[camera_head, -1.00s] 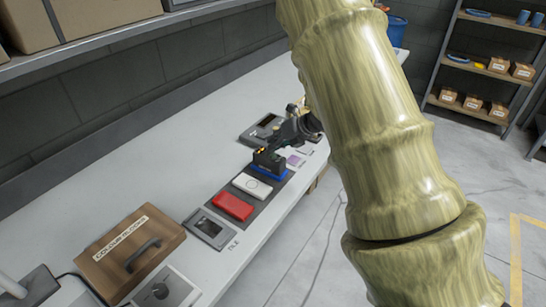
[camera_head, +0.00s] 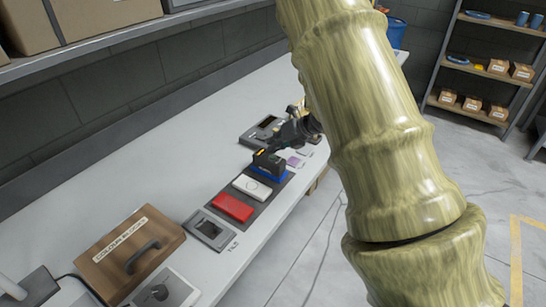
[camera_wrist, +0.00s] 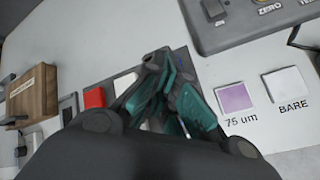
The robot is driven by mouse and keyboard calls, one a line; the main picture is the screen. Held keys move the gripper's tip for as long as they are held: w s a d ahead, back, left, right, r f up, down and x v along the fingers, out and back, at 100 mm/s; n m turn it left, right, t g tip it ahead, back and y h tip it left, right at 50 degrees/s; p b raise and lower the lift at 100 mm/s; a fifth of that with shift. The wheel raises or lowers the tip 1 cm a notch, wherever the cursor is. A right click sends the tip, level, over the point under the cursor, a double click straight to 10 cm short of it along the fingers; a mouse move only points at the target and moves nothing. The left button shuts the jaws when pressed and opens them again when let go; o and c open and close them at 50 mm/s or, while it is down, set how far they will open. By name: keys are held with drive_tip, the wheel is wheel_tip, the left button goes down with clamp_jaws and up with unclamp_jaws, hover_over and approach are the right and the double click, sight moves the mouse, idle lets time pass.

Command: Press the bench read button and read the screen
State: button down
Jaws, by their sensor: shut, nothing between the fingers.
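My gripper (camera_head: 280,147) is shut and empty, low over the black block-shaped device (camera_head: 268,163) on a blue base. In the wrist view its teal-padded fingers (camera_wrist: 165,82) come together and hide most of what lies below them. I cannot tell whether they touch the device. I cannot tell which part is the bench read button.
A purple tile (camera_wrist: 234,97) and a white tile (camera_wrist: 287,86) lie right of the fingers.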

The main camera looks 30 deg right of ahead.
sight(275, 156)
drive_tip(key=shift+f, duration=0.1)
drive_tip(key=shift+f+b, duration=0.3)
drive_tip(key=shift+b, duration=0.15)
drive_tip(key=shift+f+b, duration=0.35)
drive_tip(key=shift+f, duration=0.05)
idle(0.8)
drive_tip(key=shift+r, duration=0.15)
drive_tip(key=shift+r+p, duration=0.45)
drive_tip(key=shift+r, duration=0.25)
drive_tip(key=shift+r, duration=0.1)
drive_tip(key=shift+r+p, duration=1.5)
drive_tip(key=shift+r, duration=0.95)
drive_tip(key=shift+f, duration=0.1)
